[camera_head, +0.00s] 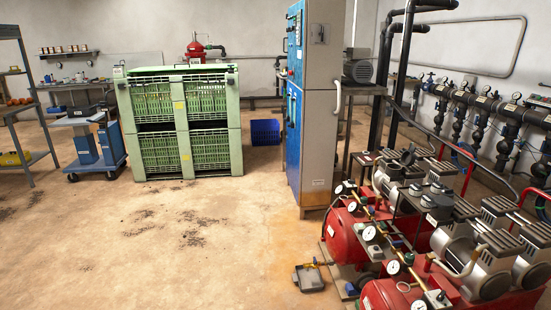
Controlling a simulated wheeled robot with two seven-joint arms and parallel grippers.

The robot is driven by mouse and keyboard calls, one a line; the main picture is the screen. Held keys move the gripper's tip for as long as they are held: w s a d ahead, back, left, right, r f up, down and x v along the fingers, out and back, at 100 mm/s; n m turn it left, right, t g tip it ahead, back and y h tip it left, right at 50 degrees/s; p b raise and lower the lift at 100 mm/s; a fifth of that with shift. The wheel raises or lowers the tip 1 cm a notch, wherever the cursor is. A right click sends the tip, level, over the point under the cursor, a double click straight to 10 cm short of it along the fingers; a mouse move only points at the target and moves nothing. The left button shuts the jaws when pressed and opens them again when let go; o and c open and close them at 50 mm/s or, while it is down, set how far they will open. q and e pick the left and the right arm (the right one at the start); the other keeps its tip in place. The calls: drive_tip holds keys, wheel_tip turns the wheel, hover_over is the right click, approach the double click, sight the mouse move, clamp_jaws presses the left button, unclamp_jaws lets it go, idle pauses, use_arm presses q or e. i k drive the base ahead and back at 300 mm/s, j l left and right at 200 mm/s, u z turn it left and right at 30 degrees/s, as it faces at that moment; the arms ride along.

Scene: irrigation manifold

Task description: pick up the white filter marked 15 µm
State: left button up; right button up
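I cannot make out a white filter marked 15 µm anywhere in the head view. Small items lie on the far workbench (75,84) and on a wall shelf (68,54) above it, too small to identify. Neither of my grippers shows in this view.
Stacked green crates (186,125) stand ahead, with a blue cart (95,145) and shelving rack (22,100) left. Red compressors (400,250) and a pipe manifold (485,105) fill the right. Floor (150,240) is clear front left.

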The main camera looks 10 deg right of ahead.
sight(427, 197)
drive_tip(key=i+u, duration=0.35)
drive_tip(key=i, duration=1.3)
